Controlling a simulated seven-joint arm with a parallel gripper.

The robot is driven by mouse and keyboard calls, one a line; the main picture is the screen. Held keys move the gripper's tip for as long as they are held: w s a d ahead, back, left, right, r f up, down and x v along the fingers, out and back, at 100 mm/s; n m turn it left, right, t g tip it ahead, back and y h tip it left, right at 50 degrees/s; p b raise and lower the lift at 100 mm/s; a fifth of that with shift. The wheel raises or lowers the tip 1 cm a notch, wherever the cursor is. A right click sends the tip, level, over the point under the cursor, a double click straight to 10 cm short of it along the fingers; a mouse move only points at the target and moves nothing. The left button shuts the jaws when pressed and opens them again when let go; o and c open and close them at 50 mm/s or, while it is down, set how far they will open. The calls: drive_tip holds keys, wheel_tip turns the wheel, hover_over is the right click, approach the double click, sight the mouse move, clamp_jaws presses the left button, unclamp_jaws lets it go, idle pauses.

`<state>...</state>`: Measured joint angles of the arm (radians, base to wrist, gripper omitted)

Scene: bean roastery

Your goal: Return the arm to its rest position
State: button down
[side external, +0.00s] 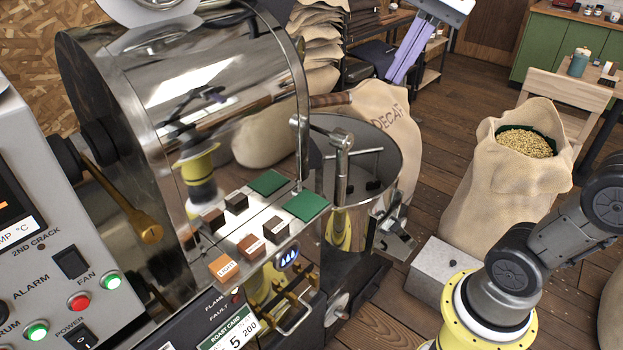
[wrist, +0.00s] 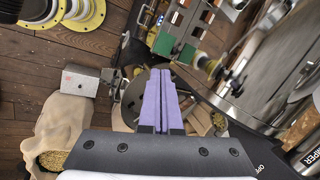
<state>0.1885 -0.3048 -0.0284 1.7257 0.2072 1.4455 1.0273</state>
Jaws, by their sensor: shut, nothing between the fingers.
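My gripper (side external: 393,78) shows at the top of the side view, its long purple fingers pointing down and left. In the wrist view its fingers (wrist: 161,72) lie together, shut, with nothing held. It is high and away from the roaster's front shelf, with a gap around it. In the side view my arm's yellow base flange and grey joints show at the lower right. The middle links of the arm are out of frame.
The steel roaster (side external: 200,90) fills the left. Its shelf holds small labelled blocks (side external: 224,268) and green pads (side external: 306,205). The round cooling bin (side external: 385,150) stands beside it. An open bean sack (side external: 500,195) stands at right, a DECAF sack (side external: 385,112) behind the bin.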

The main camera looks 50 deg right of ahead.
drive_tip(key=s+f+n+t+h, duration=0.1)
drive_tip(key=s+f+n, duration=0.4)
drive_tip(key=f+n, duration=0.2)
drive_tip(key=s+f+n, duration=0.4)
drive_tip(key=f+n, duration=0.2)
drive_tip(key=f, duration=0.3)
drive_tip(key=shift+s+a+f+n+t+h, duration=0.15)
drive_tip(key=shift+s+a+n+t+h, duration=0.05)
drive_tip(key=shift+s+n+t+h, duration=0.2)
